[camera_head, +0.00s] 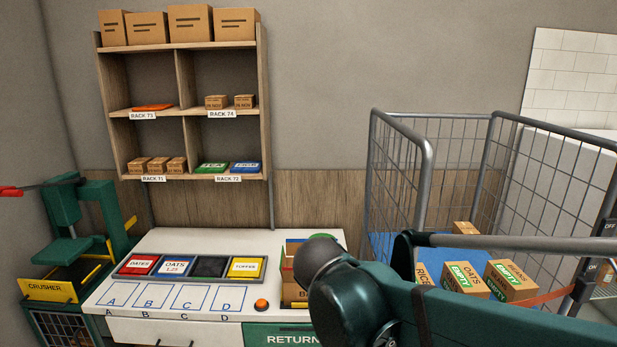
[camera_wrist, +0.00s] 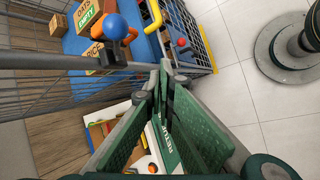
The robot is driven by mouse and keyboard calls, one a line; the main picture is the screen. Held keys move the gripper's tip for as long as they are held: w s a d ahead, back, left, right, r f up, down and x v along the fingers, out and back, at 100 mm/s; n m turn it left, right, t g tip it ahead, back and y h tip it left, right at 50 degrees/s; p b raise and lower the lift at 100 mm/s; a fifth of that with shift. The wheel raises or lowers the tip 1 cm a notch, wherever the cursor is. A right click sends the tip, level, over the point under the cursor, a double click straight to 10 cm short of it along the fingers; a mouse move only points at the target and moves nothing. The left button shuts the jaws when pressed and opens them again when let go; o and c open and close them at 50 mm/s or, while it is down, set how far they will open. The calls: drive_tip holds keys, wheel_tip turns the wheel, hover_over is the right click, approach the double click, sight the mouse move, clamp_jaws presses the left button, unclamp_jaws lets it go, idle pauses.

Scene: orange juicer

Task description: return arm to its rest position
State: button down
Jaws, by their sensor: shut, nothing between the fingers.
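My gripper (camera_wrist: 166,72) shows in the wrist view as green fingers with the tips together. It is shut and empty. It points past the edge of the white counter and the cage trolley, over the floor side. In the head view my dark green arm (camera_head: 455,300) crosses the lower right, in front of the trolley; the gripper itself cannot be made out there.
The wire cage trolley (camera_head: 430,150) holds several cartons (camera_head: 512,280). The white counter (camera_head: 200,245) bears a tray of coloured packs (camera_head: 190,267) and an orange button (camera_head: 261,305). A green crusher (camera_head: 75,225) stands left. A shelf rack (camera_head: 182,110) hangs on the wall.

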drive_tip(key=s+d+f+m+t+y+b, duration=0.1)
drive_tip(key=s+d+f+m+y+b, duration=0.1)
drive_tip(key=s+f+m+y+b, duration=0.1)
drive_tip(key=s+d+f+m+t+y+b, duration=0.2)
drive_tip(key=s+d+f+m+y+b, duration=0.1)
drive_tip(key=s+f+m, duration=0.2)
wheel_tip(320, 180, down, 2)
drive_tip(key=m, duration=0.4)
drive_tip(key=shift+s+f+m, duration=0.15)
drive_tip(key=shift+f+m, duration=0.1)
drive_tip(key=shift+m, duration=0.05)
